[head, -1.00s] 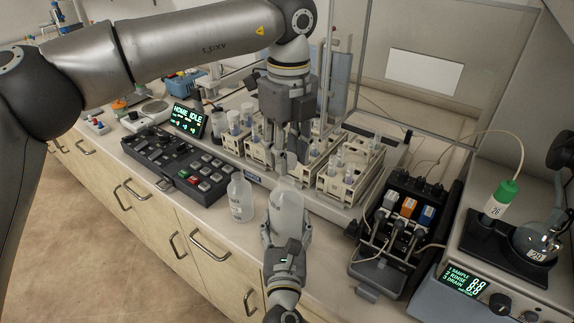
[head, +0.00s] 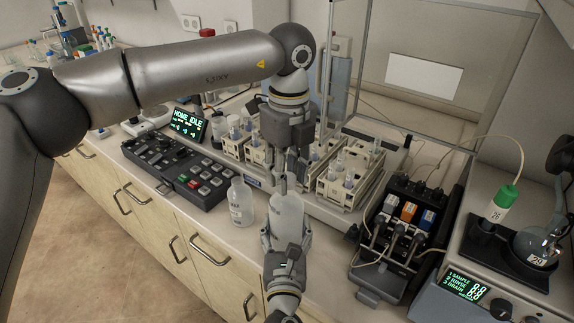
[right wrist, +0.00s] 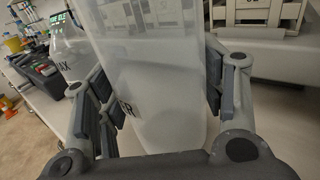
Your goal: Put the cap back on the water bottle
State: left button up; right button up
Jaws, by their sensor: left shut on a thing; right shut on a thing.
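The water bottle (head: 287,212) is translucent and stands upright near the counter's front edge. My right gripper (head: 286,240) is shut around its lower body from the front. In the right wrist view the bottle (right wrist: 150,85) fills the middle between the two fingers, with the letters "ER" partly visible. My left gripper (head: 287,172) points down right above the bottle's top. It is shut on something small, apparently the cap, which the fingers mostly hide. I cannot tell whether the cap touches the bottle's neck.
A second labelled bottle (head: 240,203) stands close on the left. A dark button console (head: 180,165) lies farther left. Vial racks (head: 345,180) stand just behind the grippers. A black pump unit (head: 400,230) is to the right, beside an instrument with a green display (head: 465,288).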

pick_arm(q)
jog(key=shift+f, duration=0.6)
dwell(0.5)
